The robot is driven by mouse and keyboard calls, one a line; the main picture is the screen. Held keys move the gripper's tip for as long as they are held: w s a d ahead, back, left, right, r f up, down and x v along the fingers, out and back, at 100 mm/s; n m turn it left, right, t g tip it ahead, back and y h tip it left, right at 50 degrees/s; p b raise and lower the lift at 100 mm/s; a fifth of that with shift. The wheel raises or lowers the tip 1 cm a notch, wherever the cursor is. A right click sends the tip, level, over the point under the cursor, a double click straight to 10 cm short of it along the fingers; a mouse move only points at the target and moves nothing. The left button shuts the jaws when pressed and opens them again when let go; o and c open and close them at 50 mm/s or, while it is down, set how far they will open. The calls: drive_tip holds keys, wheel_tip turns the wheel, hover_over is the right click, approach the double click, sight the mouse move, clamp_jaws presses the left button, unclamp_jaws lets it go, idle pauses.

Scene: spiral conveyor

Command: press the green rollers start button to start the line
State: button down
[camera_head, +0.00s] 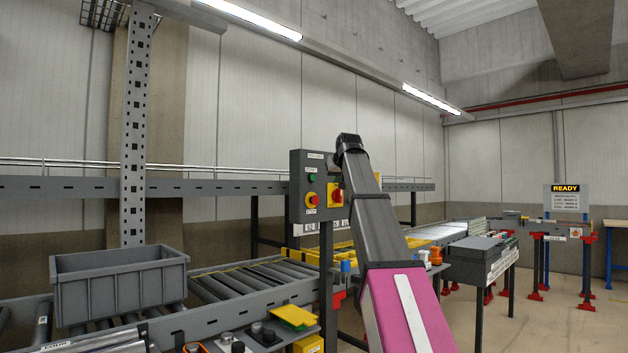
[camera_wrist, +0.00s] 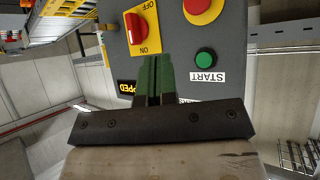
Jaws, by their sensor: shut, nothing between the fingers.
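The control box (camera_head: 298,213) is grey and stands on a post left of my arm. Its green start button (camera_head: 312,177) sits above a red button on yellow (camera_head: 312,199). In the wrist view, the green button (camera_wrist: 205,57) has a START label (camera_wrist: 207,77) beside it and is unobstructed. My gripper (camera_wrist: 155,60) is shut and empty, its green fingers pointing at the box face. The fingertips appear left of the green button, near the red rotary switch (camera_wrist: 136,29); whether they touch the face cannot be told. The head view does not clearly show the fingers.
A grey bin (camera_head: 120,292) stands on the roller conveyor at left. A yellow-on-black display (camera_wrist: 126,87), partly hidden, shows letters ending in "PPED". A READY sign (camera_head: 566,188) stands at far right. The upper rail (camera_head: 220,187) runs behind the box.

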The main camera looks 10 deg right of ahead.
sight(313, 178)
drive_tip(key=shift+w+a, duration=0.1)
drive_tip(key=shift+w+a, duration=0.85)
drive_tip(key=shift+w, duration=0.3)
drive_tip(key=shift+w+a, duration=0.8)
drive_tip(key=shift+w, duration=0.35)
drive_tip(key=shift+w+a, duration=0.85)
drive_tip(key=shift+w, duration=0.3)
drive_tip(key=shift+w+a, duration=0.1)
drive_tip(key=shift+w+a, duration=0.15)
drive_tip(key=shift+w, duration=0.1)
